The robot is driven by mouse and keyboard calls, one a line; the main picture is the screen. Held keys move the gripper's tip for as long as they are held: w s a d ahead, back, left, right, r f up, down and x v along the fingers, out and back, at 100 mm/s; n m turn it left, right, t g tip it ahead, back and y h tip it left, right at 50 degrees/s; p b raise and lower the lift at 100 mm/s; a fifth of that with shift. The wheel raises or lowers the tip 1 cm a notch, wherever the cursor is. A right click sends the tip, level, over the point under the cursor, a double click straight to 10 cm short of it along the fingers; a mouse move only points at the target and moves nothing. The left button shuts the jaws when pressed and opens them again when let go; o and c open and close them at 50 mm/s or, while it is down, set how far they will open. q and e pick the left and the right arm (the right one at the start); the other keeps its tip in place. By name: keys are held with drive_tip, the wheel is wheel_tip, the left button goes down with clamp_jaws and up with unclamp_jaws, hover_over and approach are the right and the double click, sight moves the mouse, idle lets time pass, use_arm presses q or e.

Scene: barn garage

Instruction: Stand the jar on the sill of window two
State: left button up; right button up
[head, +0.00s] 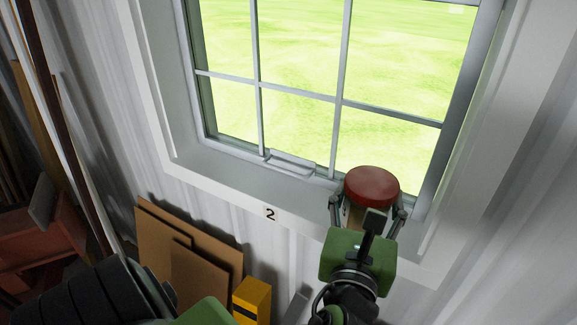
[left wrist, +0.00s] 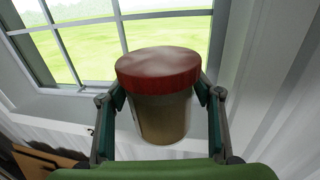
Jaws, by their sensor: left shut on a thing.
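The jar (head: 372,185) has a wide red lid and a see-through body with brownish contents. My left gripper (head: 368,207) is shut on it, one finger on each side below the lid. In the left wrist view, the jar (left wrist: 158,112) looks upright between the fingers (left wrist: 160,100). The sill (head: 222,172) of the window lies behind and below it, with a label "2" (head: 270,214) on its front edge. The jar is over the right part of the sill; whether its base touches cannot be told. My right gripper is not in view.
The window latch (head: 290,162) sticks out low on the frame, left of the jar. The sill's left part is clear. Brown boards (head: 185,245) lean on the wall below, beside a yellow object (head: 252,300). A red bench-like thing (head: 45,235) stands left.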

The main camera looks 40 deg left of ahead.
use_arm(q)
drive_tip(key=shift+r, duration=0.15)
drive_tip(key=w+b, duration=0.1)
drive_tip(key=b, duration=0.1)
drive_tip(key=a+f+b, duration=0.1)
drive_tip(key=b, duration=0.1)
drive_tip(key=shift+w+f+b, duration=0.3)
drive_tip(key=shift+w, duration=0.05)
drive_tip(key=w+a+f, duration=0.1)
drive_tip(key=w+f, duration=0.2)
drive_tip(key=w+a+f+p, duration=0.1)
drive_tip(key=w+a+f, duration=0.1)
drive_tip(key=w+f, duration=0.2)
drive_tip(key=w+a+f+p, duration=0.1)
drive_tip(key=w+f, duration=0.2)
drive_tip(key=w, duration=0.1)
drive_tip(key=shift+a+f, duration=0.2)
drive_tip(key=shift+a, duration=0.2)
drive_tip(key=shift+f, duration=0.5)
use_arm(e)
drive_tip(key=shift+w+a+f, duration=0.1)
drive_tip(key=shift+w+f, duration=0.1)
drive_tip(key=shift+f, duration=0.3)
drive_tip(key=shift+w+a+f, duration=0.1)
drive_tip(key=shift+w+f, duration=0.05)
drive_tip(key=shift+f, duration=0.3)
